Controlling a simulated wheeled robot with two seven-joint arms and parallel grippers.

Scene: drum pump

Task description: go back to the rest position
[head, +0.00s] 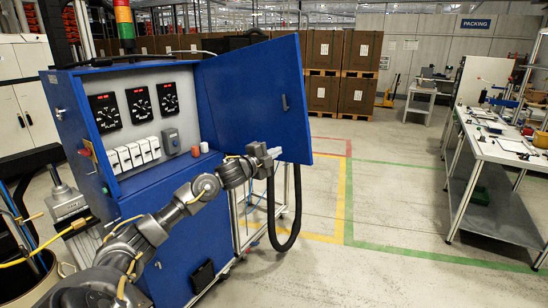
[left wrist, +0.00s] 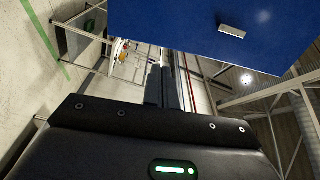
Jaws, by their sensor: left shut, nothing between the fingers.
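My left gripper (head: 274,153) is at the end of my left arm, which reaches in from the lower left. It is in front of the lower part of the blue cabinet's open door (head: 255,95). In the left wrist view its two dark fingers (left wrist: 162,86) are close together with nothing between them. The blue door (left wrist: 200,25) fills the top of that view, with a pale handle on it. I cannot tell whether the gripper touches the door. My right gripper is not in view.
The blue cabinet (head: 176,232) stands behind my left arm, with dials and switches inside. A grey motor-like unit (head: 68,203) is at far left. A black hose (head: 290,235) hangs below the door. A workbench (head: 510,152) stands at right; the middle floor is clear.

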